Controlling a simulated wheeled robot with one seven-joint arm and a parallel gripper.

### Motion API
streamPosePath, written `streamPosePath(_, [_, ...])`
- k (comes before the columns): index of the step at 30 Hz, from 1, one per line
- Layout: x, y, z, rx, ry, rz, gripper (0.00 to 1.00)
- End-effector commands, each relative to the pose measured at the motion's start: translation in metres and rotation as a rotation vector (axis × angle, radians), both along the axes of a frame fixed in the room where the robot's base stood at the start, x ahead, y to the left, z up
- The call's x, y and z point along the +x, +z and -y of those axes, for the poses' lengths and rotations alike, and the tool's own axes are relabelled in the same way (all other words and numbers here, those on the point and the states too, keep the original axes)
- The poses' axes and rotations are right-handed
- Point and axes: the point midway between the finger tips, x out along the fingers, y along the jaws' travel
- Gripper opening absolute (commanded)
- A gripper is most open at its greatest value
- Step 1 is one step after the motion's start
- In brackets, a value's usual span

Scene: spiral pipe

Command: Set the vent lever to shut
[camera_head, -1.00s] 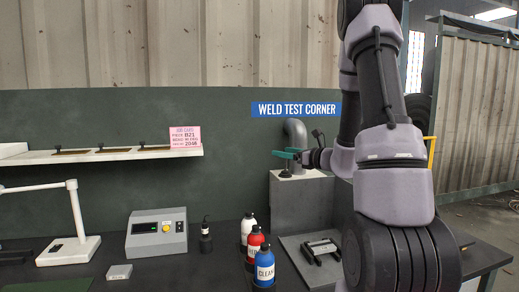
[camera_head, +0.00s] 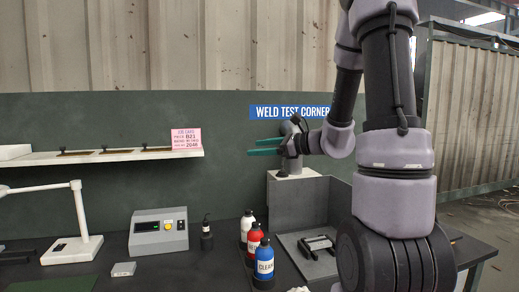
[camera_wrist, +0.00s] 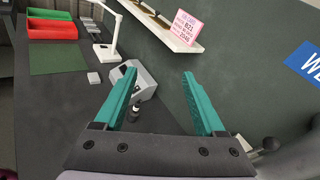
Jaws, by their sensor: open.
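My gripper (camera_head: 251,148) is open and empty. Its two teal fingers point left in the head view, in front of the green wall and above the grey block. They also show spread apart in the wrist view (camera_wrist: 158,76), with nothing between them at close range. A grey bent pipe (camera_head: 288,126) stands on the block, partly hidden behind my gripper and wrist. A small dark knob (camera_head: 282,173) sits on the block's top near the pipe foot. A dark round knob also shows in the wrist view (camera_wrist: 271,143). I cannot tell for sure which part is the vent lever, or its setting.
The grey block (camera_head: 292,207) stands at the bench's back right. White, red and blue bottles (camera_head: 264,264) stand left of it. A grey control box (camera_head: 158,232) and a lamp (camera_head: 78,225) are further left. A shelf (camera_head: 100,156) juts from the wall.

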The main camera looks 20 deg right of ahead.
Motion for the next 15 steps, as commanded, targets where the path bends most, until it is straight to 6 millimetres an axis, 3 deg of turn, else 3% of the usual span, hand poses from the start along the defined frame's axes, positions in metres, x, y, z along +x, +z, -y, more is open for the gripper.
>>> streamPosePath(8, [-0.001, 0.000, -0.001, -0.003, 0.003, 0.001, 0.72])
streamPosePath(14, [0.005, -0.005, 0.005, -0.020, 0.003, 0.054, 0.00])
streamPosePath(15, [0.009, -0.008, 0.008, -0.032, 0.001, 0.092, 0.00])
